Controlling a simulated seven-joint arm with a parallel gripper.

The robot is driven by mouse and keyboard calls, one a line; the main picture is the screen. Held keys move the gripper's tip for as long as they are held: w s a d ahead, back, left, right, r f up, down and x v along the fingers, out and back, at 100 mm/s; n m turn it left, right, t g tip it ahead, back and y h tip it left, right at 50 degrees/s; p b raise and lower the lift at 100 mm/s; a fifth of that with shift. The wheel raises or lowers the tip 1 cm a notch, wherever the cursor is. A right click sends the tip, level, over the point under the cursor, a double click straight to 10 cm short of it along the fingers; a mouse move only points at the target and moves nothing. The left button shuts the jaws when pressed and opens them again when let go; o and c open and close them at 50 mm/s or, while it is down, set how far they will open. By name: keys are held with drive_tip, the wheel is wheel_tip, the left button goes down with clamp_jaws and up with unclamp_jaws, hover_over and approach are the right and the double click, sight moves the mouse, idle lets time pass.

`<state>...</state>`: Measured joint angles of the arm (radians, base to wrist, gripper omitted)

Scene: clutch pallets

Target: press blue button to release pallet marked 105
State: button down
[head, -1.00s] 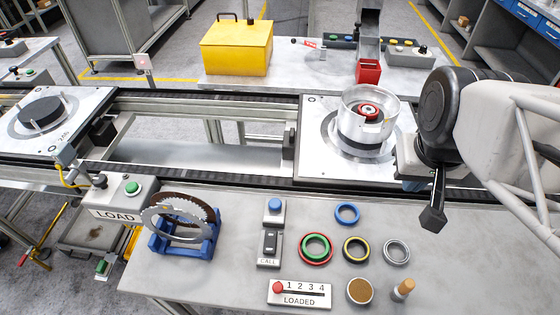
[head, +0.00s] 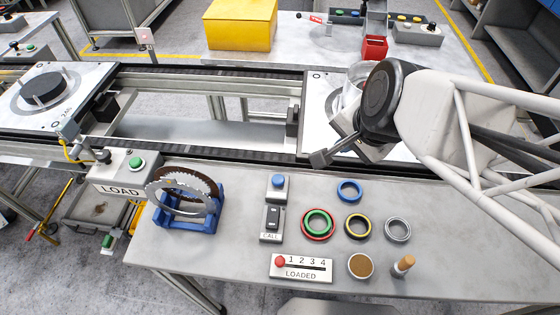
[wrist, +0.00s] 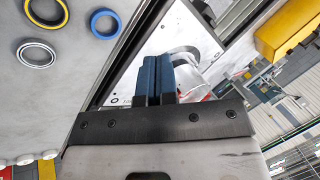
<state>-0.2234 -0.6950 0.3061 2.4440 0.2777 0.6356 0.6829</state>
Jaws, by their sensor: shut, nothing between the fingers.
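The blue button (head: 277,182) sits on a small grey block above the CALL switch (head: 271,218) on the near table. The right pallet (head: 318,95) is a pale plate on the conveyor, partly hidden by my arm, with a clear cylinder (head: 348,98) on it. Its number is too small to read surely. My gripper (head: 319,158) is over the conveyor's near edge, up and right of the blue button and apart from it. In the wrist view its blue fingers (wrist: 158,78) are together and empty, with the pallet (wrist: 185,35) beyond. The wrist view does not show the button.
Several rings, including a blue ring (head: 349,190), lie right of the button. A LOADED panel (head: 301,268) is in front. A blue stand with toothed discs (head: 188,205) and the LOAD box (head: 122,178) are left. Another pallet (head: 90,82) is at the far left.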

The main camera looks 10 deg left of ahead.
sight(277, 181)
drive_tip(key=w+a+f+m+t+y, duration=0.1)
drive_tip(key=a+f+m+t+y, duration=0.1)
drive_tip(key=a+m, duration=0.9)
drive_tip(key=shift+w+a+f+y, duration=0.25)
drive_tip(key=shift+a+f+y, duration=0.35)
drive_tip(key=shift+a+f, duration=0.45)
drive_tip(key=shift+f, duration=0.2)
drive_tip(key=shift+f, duration=4.15)
